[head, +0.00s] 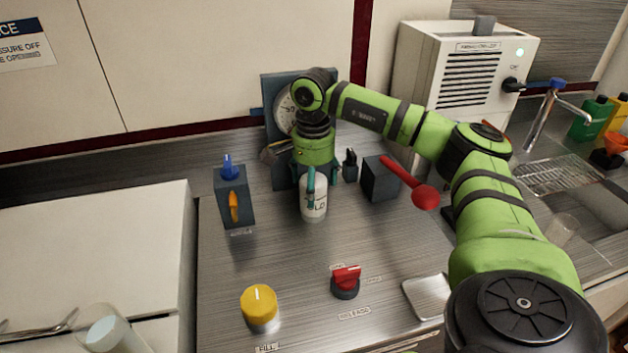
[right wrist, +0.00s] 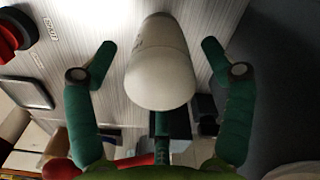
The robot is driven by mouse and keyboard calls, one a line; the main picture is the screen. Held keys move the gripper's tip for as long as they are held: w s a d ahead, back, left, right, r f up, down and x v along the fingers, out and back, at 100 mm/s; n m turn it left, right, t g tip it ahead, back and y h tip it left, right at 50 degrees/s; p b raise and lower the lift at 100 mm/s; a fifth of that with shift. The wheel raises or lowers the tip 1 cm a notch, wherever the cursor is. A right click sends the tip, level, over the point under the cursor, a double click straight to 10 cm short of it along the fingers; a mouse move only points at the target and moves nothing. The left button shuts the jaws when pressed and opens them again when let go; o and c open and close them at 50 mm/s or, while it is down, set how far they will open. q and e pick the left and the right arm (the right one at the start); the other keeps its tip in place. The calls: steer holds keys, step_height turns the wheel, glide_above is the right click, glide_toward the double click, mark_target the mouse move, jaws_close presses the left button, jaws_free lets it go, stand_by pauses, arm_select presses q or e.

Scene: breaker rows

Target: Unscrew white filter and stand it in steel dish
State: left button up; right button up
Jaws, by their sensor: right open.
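The white filter (head: 313,207) is a pale rounded cylinder in front of the grey-blue block with the round gauge, below my right wrist. In the right wrist view the white filter (right wrist: 160,75) lies between the two teal fingers. My right gripper (right wrist: 158,50) is open, with a finger on either side of the filter and visible gaps to both. Its wrist hides the filter's upper end and mount in the head view. The steel dish (head: 428,297) is a shallow square tray at the front right of the worktop, apart from the gripper. My left gripper is out of view.
A red-knobbed lever (head: 424,196) sticks out just right of the filter, from a dark block (head: 380,178). A red knob (head: 346,280) and a yellow knob (head: 259,306) stand in front. A block with blue and orange handles (head: 233,196) stands left. Bare worktop lies between.

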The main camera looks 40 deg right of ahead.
steer(key=c, duration=1.1)
steer(key=n, duration=0.4)
steer(key=shift+n+p, duration=0.35)
steer(key=shift+n, duration=0.05)
steer(key=n, duration=0.4)
steer(key=shift+n, duration=0.3)
steer(key=n, duration=0.4)
steer(key=shift+p, duration=0.3)
steer(key=n, duration=0.4)
steer(key=shift+s+f, duration=0.1)
steer(key=o, duration=1)
